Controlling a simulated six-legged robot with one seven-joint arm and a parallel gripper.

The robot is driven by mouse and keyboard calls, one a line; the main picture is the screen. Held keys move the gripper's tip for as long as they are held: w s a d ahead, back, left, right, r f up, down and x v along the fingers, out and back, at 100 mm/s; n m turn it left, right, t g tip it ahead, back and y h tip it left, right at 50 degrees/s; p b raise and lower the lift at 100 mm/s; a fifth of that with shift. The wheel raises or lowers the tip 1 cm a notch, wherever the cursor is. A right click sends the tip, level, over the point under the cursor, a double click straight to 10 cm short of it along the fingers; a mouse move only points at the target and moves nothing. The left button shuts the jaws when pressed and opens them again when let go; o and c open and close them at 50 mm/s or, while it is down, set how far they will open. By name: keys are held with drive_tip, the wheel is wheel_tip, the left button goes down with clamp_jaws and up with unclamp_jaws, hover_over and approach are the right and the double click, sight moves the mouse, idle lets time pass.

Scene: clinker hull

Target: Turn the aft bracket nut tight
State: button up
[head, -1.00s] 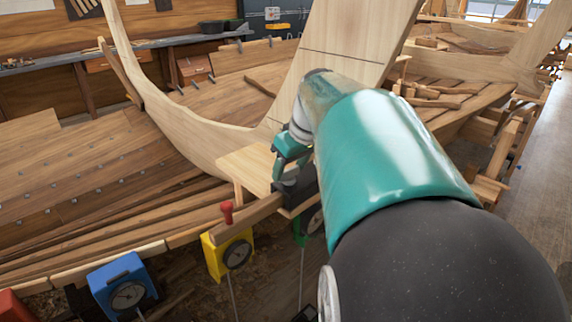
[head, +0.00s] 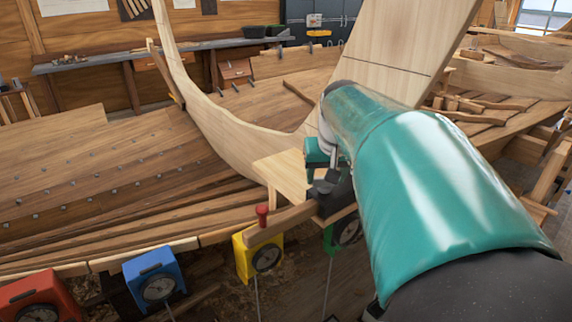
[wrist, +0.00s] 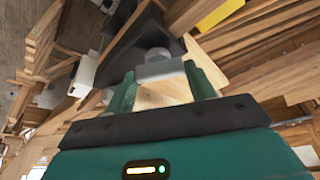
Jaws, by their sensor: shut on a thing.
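My gripper (head: 322,174) is at the dark bracket (head: 337,199) on the near edge of the hull, below the tall pale post. In the wrist view my two green fingers (wrist: 163,86) are closed on a light grey piece (wrist: 163,71), which I take to be the aft bracket nut. A rounded grey end shows just beyond it, against the dark bracket (wrist: 140,32). How far the nut is turned cannot be seen. In the head view my arm and fingers hide the nut.
A red knob (head: 262,215) stands on the rail left of the bracket. Boxes with dials hang along the edge: yellow (head: 243,262), blue (head: 146,268), red (head: 30,290) and a partly hidden green one (head: 330,240). The pale post (head: 405,55) rises close behind my arm.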

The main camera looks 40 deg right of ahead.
drive_tip(key=o, duration=1)
drive_tip(key=shift+r, duration=0.1)
drive_tip(key=v, duration=1.3)
drive_tip(key=shift+s+a+r, duration=0.15)
drive_tip(key=shift+s+r, duration=0.05)
drive_tip(key=shift+r, duration=0.1)
